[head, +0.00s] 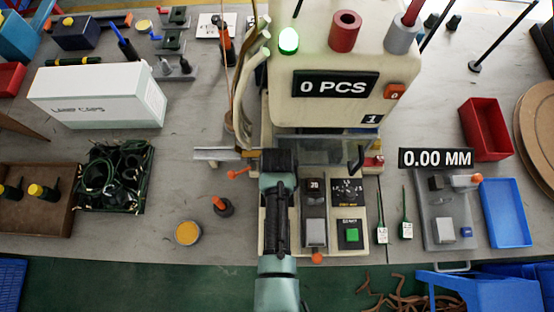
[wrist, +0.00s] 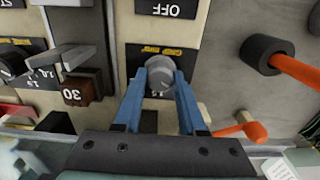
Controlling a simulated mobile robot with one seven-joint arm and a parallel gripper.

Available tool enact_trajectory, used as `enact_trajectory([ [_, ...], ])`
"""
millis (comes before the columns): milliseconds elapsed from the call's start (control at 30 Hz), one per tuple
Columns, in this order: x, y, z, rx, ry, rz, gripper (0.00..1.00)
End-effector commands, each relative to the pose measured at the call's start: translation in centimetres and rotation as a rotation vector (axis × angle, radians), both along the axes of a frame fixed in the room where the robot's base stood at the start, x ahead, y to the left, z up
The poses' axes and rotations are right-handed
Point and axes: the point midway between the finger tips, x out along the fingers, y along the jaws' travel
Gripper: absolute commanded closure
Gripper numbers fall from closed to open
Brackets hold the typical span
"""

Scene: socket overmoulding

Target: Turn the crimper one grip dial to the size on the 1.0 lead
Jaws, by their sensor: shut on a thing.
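Crimper one (head: 345,60), a cream machine with a "1" plate, stands at the centre of the head view. My gripper (wrist: 161,78) has its two blue fingers shut on a round grey dial (wrist: 160,66) on the front panel in the wrist view. Its yellow label and scale are partly covered, and I cannot read its setting. My arm hides this dial in the head view. Another dial (head: 347,187) sits further right on the panel, with 1.0 and 1.5 marks showing in the wrist view. Two green leads (head: 382,215) (head: 407,212) lie right of the panel, their tags too small to read.
In the wrist view a brown number block (wrist: 75,92) is left of the fingers, and an orange-handled lever (wrist: 297,70) is to the right. A yellow-topped tin (head: 188,233) stands left of my arm. A measuring unit (head: 440,205) reading 0.00 MM stands to the right.

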Motion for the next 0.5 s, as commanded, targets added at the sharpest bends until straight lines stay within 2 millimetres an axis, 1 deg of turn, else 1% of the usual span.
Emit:
enact_trajectory([
  [467,0.09,-0.01,0.05,-0.001,-0.002,0.019,1.0],
  [500,0.09,-0.01,0.06,-0.001,-0.002,0.019,0.58],
])
